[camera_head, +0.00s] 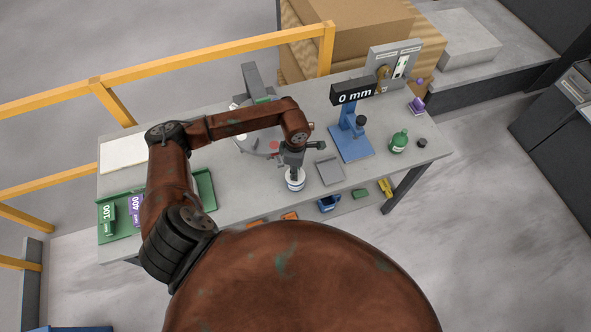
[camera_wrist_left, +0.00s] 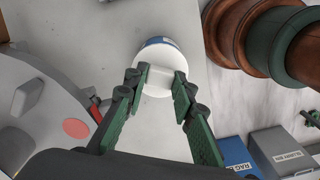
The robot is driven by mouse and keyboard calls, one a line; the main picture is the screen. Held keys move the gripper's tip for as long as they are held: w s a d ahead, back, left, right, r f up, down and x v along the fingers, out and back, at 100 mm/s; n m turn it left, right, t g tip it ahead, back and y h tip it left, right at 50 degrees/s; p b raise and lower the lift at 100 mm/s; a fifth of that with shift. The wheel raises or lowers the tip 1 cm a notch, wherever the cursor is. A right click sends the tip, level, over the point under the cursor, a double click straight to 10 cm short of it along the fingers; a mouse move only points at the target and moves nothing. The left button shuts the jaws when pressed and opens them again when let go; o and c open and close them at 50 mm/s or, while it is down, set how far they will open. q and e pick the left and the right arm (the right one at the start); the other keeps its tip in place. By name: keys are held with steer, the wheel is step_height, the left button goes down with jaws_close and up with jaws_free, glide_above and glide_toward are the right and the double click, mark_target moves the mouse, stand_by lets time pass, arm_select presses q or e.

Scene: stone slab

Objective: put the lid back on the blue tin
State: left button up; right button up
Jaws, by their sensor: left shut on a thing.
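The blue tin (camera_head: 296,183) stands near the front edge of the stone slab, white with a blue band. In the left wrist view a strip of its blue side (camera_wrist_left: 158,42) shows past the lid. The round white lid (camera_wrist_left: 178,56) covers the tin's top in that view. My left gripper (camera_head: 292,165) is directly above the tin. In the wrist view its green fingers (camera_wrist_left: 160,80) are shut on the lid's raised white grip. I cannot tell whether the lid is fully seated or slightly above the rim. My right gripper is not in view.
A grey machine with a red button (camera_wrist_left: 76,128) is close on the left. A grey square plate (camera_head: 330,170) and a blue stand reading 0 mm (camera_head: 352,142) are to the right. A green tray (camera_head: 205,190) is left. Bins (camera_head: 328,203) hang below the front edge.

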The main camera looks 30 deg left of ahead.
arm_select(q)
steer(key=shift+d+b, duration=0.1)
steer(key=shift+b, duration=0.45)
stand_by(1.2)
steer(key=shift+f+b, duration=0.2)
steer(key=shift+b, duration=0.5)
stand_by(1.0)
stand_by(0.4)
steer(key=o, duration=1)
steer(key=o, duration=0.5)
